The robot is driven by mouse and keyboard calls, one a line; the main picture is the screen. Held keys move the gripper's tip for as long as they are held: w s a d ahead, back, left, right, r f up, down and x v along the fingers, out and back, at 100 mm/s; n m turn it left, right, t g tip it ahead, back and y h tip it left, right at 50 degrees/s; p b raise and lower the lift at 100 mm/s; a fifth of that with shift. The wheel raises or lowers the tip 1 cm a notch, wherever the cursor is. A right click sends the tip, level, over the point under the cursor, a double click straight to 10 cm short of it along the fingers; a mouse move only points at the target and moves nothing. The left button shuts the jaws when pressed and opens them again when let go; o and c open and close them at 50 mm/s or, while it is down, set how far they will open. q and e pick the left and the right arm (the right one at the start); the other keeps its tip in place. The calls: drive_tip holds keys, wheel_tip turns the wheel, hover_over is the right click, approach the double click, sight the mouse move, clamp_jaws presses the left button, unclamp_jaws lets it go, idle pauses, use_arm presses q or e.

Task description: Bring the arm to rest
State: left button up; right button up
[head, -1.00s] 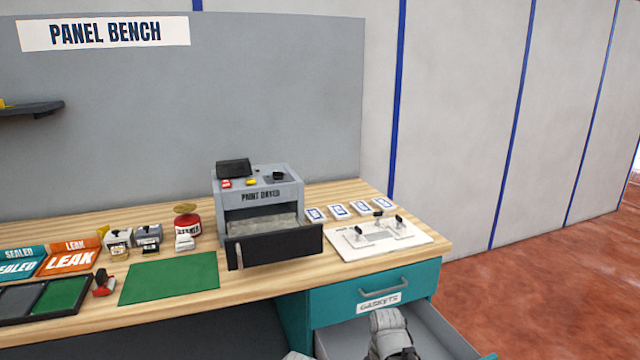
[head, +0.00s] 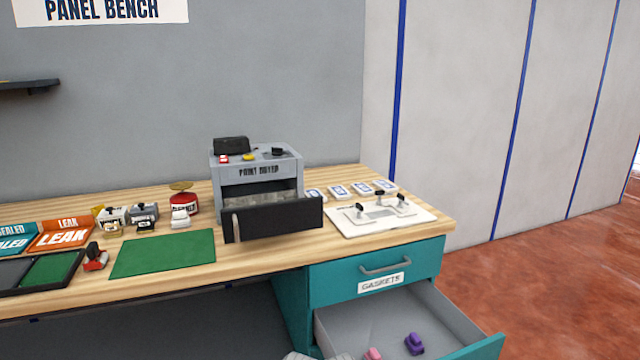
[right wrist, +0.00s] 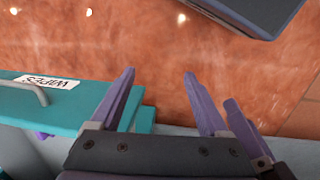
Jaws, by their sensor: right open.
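My right gripper (right wrist: 160,75) is in the right wrist view, with its purple fingers apart and nothing between them. Red floor shows beyond the fingertips. My right gripper is out of the head view. My left gripper is not in view; a small pale piece of my own arm shows at the bottom edge of the head view.
The open gaskets drawer (head: 468,322) holds a pink item (head: 373,354) and a purple item (head: 413,343). The bench (head: 270,275) carries a grey dryer (head: 256,160) with its black-fronted drawer out. A teal wipes drawer (right wrist: 75,110) lies left of the right gripper.

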use_arm(q)
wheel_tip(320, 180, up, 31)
drive_tip(key=p, duration=3)
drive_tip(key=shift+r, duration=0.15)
use_arm(e)
wheel_tip(320, 180, up, 31)
drive_tip(key=shift+r, duration=0.15)
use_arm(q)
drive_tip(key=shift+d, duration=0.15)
use_arm(e)
drive_tip(key=shift+w, duration=0.1)
